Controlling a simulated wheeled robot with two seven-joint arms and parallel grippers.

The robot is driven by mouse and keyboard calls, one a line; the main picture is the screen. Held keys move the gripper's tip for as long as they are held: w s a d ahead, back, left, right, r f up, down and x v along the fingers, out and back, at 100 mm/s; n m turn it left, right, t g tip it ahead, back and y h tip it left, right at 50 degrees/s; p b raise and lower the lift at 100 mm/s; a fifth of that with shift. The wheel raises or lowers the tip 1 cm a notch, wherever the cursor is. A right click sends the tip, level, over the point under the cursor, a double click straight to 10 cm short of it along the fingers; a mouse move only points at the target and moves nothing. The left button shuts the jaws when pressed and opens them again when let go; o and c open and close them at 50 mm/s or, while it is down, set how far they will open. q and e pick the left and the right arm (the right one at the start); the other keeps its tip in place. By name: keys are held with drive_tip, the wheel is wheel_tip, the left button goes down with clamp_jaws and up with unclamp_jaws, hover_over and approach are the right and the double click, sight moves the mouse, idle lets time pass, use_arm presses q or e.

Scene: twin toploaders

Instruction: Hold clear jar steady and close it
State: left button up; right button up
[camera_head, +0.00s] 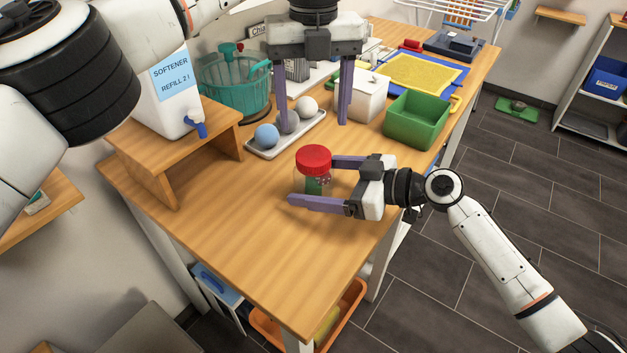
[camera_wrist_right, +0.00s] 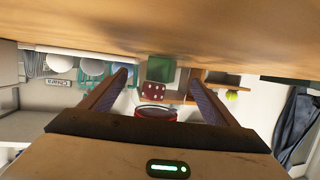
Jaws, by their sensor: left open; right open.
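The clear jar (camera_head: 316,183) stands upright on the wooden table and has coloured pieces inside. Its red lid (camera_head: 313,159) sits on top; I cannot tell how tightly. My right gripper (camera_head: 313,181) is open and low over the table, with one finger on either side of the jar. In the right wrist view, which looks upside down, the red lid (camera_wrist_right: 155,111), a red die (camera_wrist_right: 153,90) and a green block (camera_wrist_right: 161,69) show between the fingers. My left gripper (camera_head: 312,123) is open and empty, pointing down above and behind the jar.
A white tray (camera_head: 262,155) with several balls lies behind the jar. A green bin (camera_head: 416,120) and a white box (camera_head: 370,98) stand at the back right. A wooden stand (camera_head: 150,150) with a softener jug (camera_head: 168,95) is at left. The front tabletop is clear.

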sight(314, 155)
drive_tip(key=shift+w+a+f, duration=0.1)
drive_tip(key=shift+w+a, duration=0.05)
drive_tip(key=shift+a, duration=0.2)
drive_tip(key=shift+c, duration=0.3)
drive_tip(key=c, duration=1.8)
use_arm(q)
drive_tip(key=shift+m, duration=0.3)
use_arm(e)
clamp_jaws()
use_arm(q)
drive_tip(key=m, duration=0.4)
drive_tip(key=shift+f, duration=4.05)
